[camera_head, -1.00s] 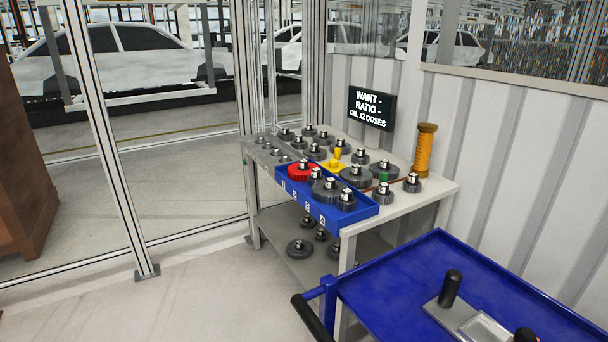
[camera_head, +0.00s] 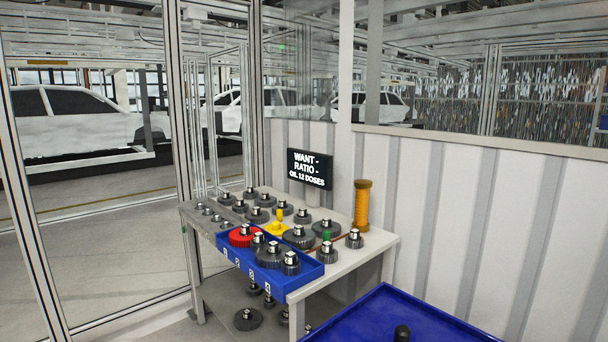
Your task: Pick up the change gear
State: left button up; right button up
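Several dark grey gears with light hubs stand on a light workbench (camera_head: 345,268). A blue tray (camera_head: 313,270) on its front edge has numbered slots and holds a red gear (camera_head: 241,237) at its left end. Grey gears sit beside it, including a large one (camera_head: 271,256) and a smaller one (camera_head: 290,264) at the right end. I cannot tell which of these is the change gear. A black sign (camera_head: 310,168) behind the bench reads "WANT - RATIO - OIL 12 DOSES". Neither of my grippers is in view.
A yellow piece (camera_head: 277,226) stands among the gears, and an orange cylinder (camera_head: 362,206) stands at the bench's back right. More gears lie on the lower shelf (camera_head: 228,300). A blue cart (camera_head: 385,318) is at the bottom right. Framed glass panels stand to the left, with open floor before them.

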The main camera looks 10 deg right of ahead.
aim_at(246, 233)
jog(key=i+j+z, duration=0.1)
jog(key=z, duration=0.4)
jog(key=i+j+z, duration=0.1)
jog(key=z, duration=0.35)
jog(key=i+j+z, duration=0.1)
jog(key=z, duration=0.4)
jog(key=i+j+z, duration=0.1)
jog(key=j+z, duration=0.4)
jog(key=j, duration=0.7)
jog(key=k+j+z, duration=0.1)
jog(key=j+z, duration=0.4)
jog(key=j, duration=0.65)
